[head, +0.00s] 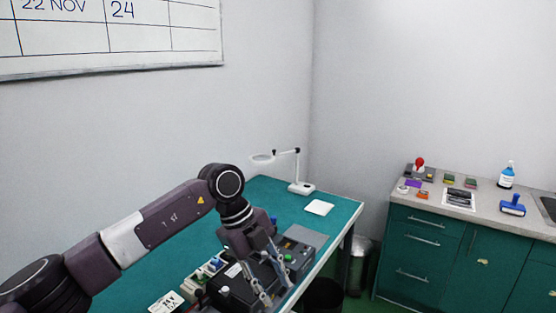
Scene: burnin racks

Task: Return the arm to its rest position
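My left arm comes in from the left and reaches out over the green-topped table (258,196). Its elbow is raised and its gripper (275,287) hangs down above dark equipment on the table. The two grey fingers are spread apart, and I see nothing held between them. The gripper hides part of the equipment below it, and I cannot tell whether the fingertips touch it. My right arm and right gripper are not in view.
A white magnifier lamp (301,187) and a white pad (319,207) stand at the table's far end. A bin (360,265) stands beyond the table's right edge. A green cabinet (425,250) with small items on top is at the right. A wall calendar (120,35) hangs upper left.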

